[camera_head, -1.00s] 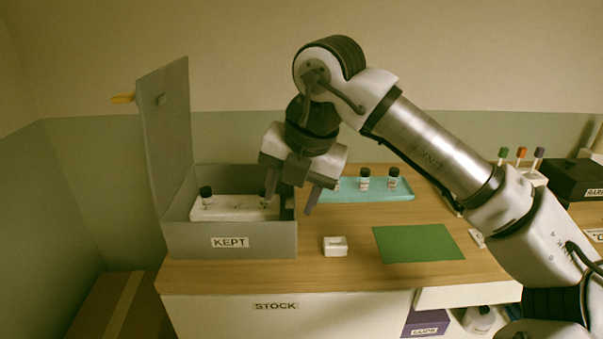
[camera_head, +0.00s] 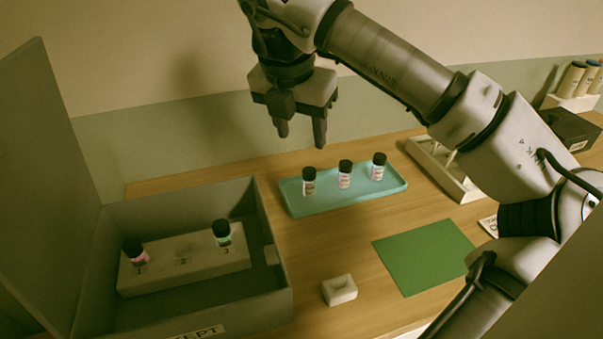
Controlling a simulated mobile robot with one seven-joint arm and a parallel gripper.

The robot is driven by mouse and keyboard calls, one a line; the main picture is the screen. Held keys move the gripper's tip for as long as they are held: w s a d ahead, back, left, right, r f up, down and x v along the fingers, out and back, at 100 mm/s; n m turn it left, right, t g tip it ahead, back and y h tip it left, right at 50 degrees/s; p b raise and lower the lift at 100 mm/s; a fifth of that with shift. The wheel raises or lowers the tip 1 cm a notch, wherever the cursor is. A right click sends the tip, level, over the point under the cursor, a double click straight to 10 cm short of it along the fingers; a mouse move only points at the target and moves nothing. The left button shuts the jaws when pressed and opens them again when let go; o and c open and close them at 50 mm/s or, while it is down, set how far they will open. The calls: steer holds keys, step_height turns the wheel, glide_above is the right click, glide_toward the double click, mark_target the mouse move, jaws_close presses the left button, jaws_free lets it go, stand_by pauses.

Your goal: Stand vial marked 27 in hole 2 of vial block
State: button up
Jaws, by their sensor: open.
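The pale vial block (camera_head: 182,275) sits inside the open grey box at the left. Dark-capped vials stand in hole 1 (camera_head: 135,252) and hole 3 (camera_head: 222,234); hole 2 (camera_head: 182,261) between them holds no vial. A teal tray (camera_head: 345,204) carries three upright dark-capped vials: left (camera_head: 309,182), middle (camera_head: 345,175) and right (camera_head: 378,167). The vials' label numbers are too small to read, so I cannot tell which is 27. My gripper (camera_head: 301,136) is open and empty, fingers down, in the air near the tray's left end, touching nothing.
The grey box (camera_head: 270,298) has high walls and a raised lid (camera_head: 45,160) at its left. A small white block (camera_head: 339,290) and green mat (camera_head: 424,256) lie in front of the tray. A pale rack (camera_head: 440,165) stands to the right.

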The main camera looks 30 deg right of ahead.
mark_target(309, 171)
steer(key=p+x, duration=0.1)
steer(key=x, duration=0.5)
steer(key=shift+f, duration=0.4)
steer(key=shift+p+x, duration=1.15)
steer(key=shift+x, duration=1.7)
steer(key=shift+w+d+r, duration=0.1)
steer(key=shift+w+d, duration=0.05)
steer(key=c, duration=1)
steer(key=shift+c, duration=0.2)
step_height(309, 171, up, 20)
steer(key=p, duration=0.8)
